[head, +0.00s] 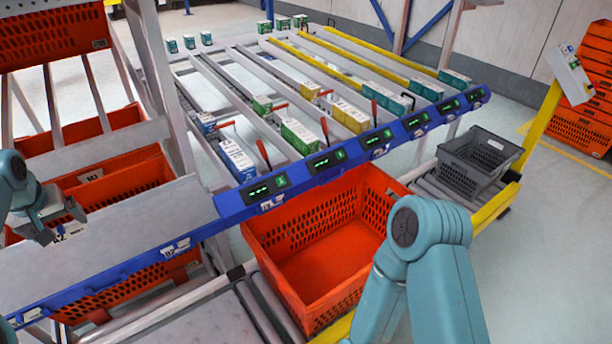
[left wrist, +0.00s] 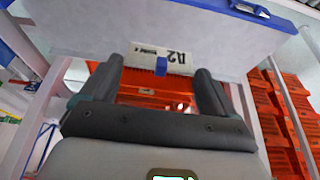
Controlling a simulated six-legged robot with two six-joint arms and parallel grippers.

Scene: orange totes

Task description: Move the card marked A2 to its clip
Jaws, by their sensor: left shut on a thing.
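My left gripper (head: 62,226) is at the left of the head view, above the sloped grey panel.
The grey panel (head: 110,243) has a blue front rail (head: 130,268) with white labels. An empty orange tote (head: 325,265) stands on the rollers, a grey crate (head: 478,165) to its right. Behind is a sloped rack holding several small boxes (head: 300,136). Orange totes fill the left shelves.

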